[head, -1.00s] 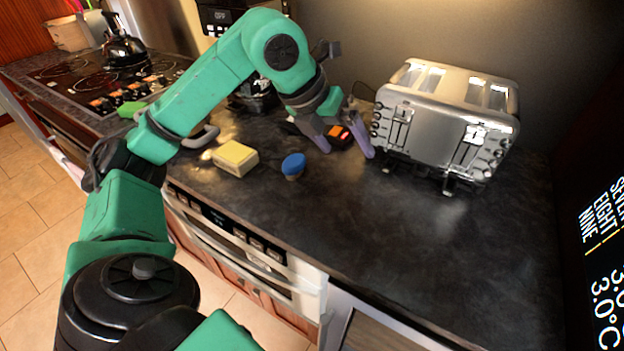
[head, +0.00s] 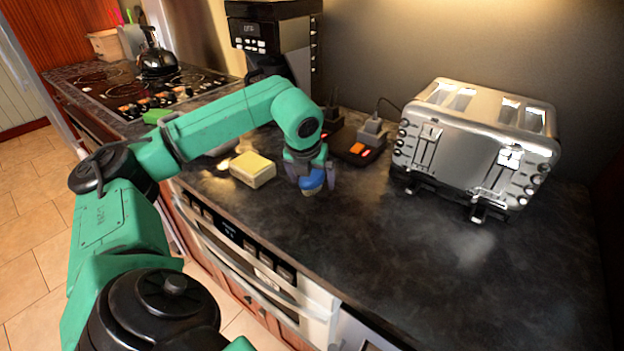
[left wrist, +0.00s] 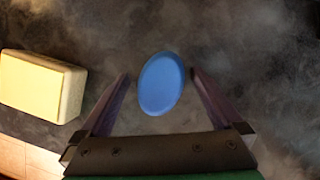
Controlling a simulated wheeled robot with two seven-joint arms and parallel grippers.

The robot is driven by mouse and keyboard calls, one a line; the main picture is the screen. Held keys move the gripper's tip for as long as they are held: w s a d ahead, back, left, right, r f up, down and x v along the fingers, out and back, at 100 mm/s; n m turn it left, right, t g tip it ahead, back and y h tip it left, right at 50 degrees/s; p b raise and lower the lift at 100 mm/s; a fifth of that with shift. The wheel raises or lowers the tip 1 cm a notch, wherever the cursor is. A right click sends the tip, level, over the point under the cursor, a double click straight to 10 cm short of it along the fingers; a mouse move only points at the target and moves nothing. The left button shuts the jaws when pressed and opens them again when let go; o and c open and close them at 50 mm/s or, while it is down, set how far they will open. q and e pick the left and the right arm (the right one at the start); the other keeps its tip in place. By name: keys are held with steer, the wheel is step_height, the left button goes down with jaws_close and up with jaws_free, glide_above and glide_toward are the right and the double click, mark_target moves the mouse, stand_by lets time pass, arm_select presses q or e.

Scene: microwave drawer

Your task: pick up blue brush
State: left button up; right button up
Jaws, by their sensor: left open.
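The blue brush (head: 312,181) stands on the dark counter near its front edge, with a blue oval top and a tan lower part. My left gripper (head: 311,176) is above it, pointing down, with a finger on each side. In the left wrist view the blue top of the brush (left wrist: 161,84) lies between the tips of the open fingers of my left gripper (left wrist: 158,80), with small gaps visible at both sides. The gripper partly hides the brush in the head view. My right gripper is not in view.
A pale yellow block (head: 253,169) lies just left of the brush. A silver toaster (head: 475,150) stands to the right, and a black power strip (head: 357,147) with lit orange switches lies behind. A coffee machine (head: 275,45) stands further back. The counter front right is clear.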

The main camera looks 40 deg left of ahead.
arm_select(q)
steer(key=shift+f, duration=0.1)
steer(key=c, duration=1.4)
steer(key=shift+c, duration=0.2)
step_height(320, 180, up, 16)
steer(key=p, duration=0.3)
step_height(320, 180, up, 4)
steer(key=p, duration=0.3)
glide_above(313, 174)
steer(key=shift+s, duration=0.15)
steer(key=o, duration=0.6)
steer(key=c, duration=0.4)
